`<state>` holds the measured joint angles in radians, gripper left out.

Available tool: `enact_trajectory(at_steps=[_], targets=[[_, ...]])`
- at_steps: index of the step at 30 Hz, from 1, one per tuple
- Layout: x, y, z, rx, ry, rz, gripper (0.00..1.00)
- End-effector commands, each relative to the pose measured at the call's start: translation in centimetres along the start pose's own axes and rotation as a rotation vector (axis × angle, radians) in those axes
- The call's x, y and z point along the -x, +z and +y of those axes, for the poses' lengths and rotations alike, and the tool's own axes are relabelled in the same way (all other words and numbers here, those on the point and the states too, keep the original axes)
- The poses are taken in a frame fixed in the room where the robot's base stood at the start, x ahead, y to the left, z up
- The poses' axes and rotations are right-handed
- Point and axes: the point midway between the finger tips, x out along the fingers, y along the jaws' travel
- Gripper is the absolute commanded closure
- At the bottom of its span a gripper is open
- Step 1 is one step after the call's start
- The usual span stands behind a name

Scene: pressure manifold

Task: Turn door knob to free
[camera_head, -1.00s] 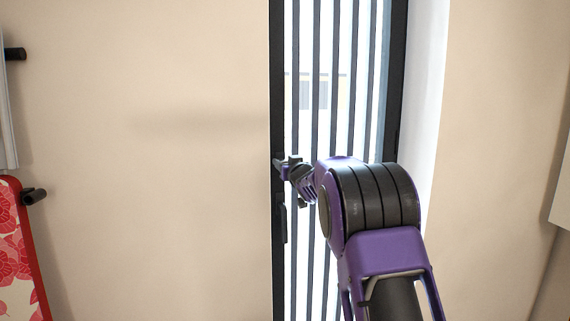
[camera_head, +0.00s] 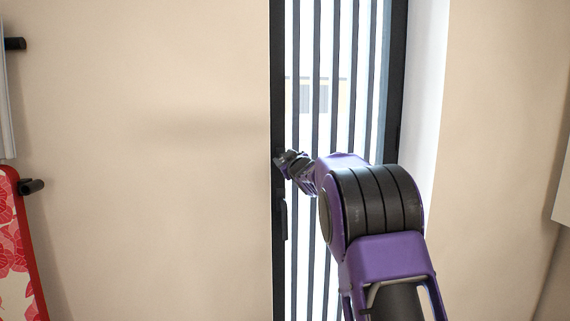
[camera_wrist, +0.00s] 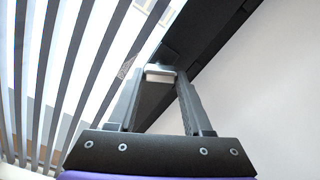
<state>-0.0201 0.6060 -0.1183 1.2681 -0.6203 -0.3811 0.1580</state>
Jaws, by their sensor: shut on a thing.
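The door (camera_head: 277,90) is a tall, narrow dark frame with vertical bars over bright glass, and it stands closed in the wall. My gripper (camera_head: 281,163) is at the door's left stile, at about mid-height. A pale grey piece (camera_wrist: 160,71) shows at the fingertips. In the head view my wrist hides most of the knob, so its exact angle cannot be told.
A dark vertical fitting (camera_head: 282,220) sits on the stile just below my gripper. Bare beige wall (camera_head: 140,200) lies to the left. A red floral board (camera_head: 20,250) and black pegs (camera_head: 31,186) are at the far left.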

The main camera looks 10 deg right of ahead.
Motion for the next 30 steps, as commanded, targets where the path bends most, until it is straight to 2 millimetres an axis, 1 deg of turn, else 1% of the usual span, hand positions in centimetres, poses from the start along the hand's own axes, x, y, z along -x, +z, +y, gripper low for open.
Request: enact_trajectory(at_steps=[21,30], targets=[[-0.02,0.08,-0.39,0.68,-0.001,0.0,1.0],[-0.01,0.14,-0.44,0.914,0.0,0.001,1.0]])
